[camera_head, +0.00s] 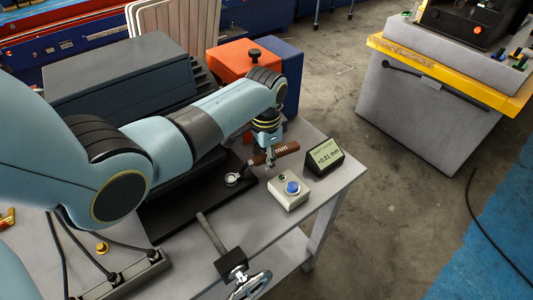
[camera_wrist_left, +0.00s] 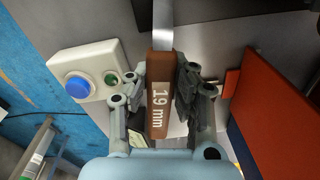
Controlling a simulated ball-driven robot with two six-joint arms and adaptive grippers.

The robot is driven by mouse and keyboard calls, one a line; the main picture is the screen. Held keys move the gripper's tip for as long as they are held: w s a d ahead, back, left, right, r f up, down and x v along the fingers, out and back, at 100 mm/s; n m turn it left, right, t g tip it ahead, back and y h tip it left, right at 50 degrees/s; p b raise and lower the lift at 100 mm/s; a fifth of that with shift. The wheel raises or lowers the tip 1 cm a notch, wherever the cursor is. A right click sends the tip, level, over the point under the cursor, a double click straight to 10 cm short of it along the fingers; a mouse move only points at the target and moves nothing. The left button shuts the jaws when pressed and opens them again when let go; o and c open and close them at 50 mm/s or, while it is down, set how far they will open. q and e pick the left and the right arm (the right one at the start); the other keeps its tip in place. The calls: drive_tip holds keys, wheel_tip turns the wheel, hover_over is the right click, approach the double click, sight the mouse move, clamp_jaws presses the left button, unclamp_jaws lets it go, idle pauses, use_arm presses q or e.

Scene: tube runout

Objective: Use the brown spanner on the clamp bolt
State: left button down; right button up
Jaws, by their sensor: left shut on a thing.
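My left gripper (camera_head: 268,160) is shut on the brown handle of the spanner (camera_head: 284,150), near the right end of the bench. In the left wrist view, the handle (camera_wrist_left: 160,95) reads "19 mm" and lies between the two fingers (camera_wrist_left: 160,100). The spanner's metal shaft runs away from the gripper, and a ring-shaped metal end (camera_head: 232,180) shows over the black mat. A clamp-like block with a bar and a handwheel (camera_head: 234,262) is at the bench's front edge. I cannot make out the clamp bolt. My right gripper is out of view.
A control box with a blue button (camera_head: 291,189) and a small display (camera_head: 325,158) stand close right of the gripper. An orange and blue box (camera_head: 232,64) is behind. The black mat (camera_head: 165,215) lies left. My left arm covers much of the bench.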

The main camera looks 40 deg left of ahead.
use_arm(q)
drive_tip(key=shift+w+a+n, duration=0.15)
drive_tip(key=shift+a+n, duration=0.15)
drive_tip(key=shift+n, duration=0.1)
drive_tip(key=shift+r, duration=0.6)
idle(0.4)
drive_tip(key=shift+m, duration=0.7)
drive_tip(key=m, duration=0.1)
drive_tip(key=r+m, duration=0.1)
drive_tip(key=m, duration=0.1)
drive_tip(key=shift+w+d+r, duration=0.2)
drive_tip(key=shift+w+r, duration=0.05)
drive_tip(key=shift+w, duration=0.15)
drive_tip(key=d+m, duration=0.1)
drive_tip(key=m, duration=0.1)
drive_tip(key=s+m, duration=0.1)
drive_tip(key=m, duration=0.1)
drive_tip(key=s+d+m, duration=0.1)
drive_tip(key=shift+s+d+r+m, duration=0.25)
drive_tip(key=shift+d+m, duration=0.1)
drive_tip(key=shift+m, duration=0.05)
drive_tip(key=s+d, duration=0.1)
drive_tip(key=s, duration=0.1)
drive_tip(key=s+f+m, duration=0.1)
drive_tip(key=s, duration=0.1)
drive_tip(key=s+d+m, duration=0.1)
drive_tip(key=s, duration=0.1)
drive_tip(key=shift+s+d+f, duration=0.1)
drive_tip(key=shift+d+f, duration=0.25)
drive_tip(key=shift+f, duration=0.2)
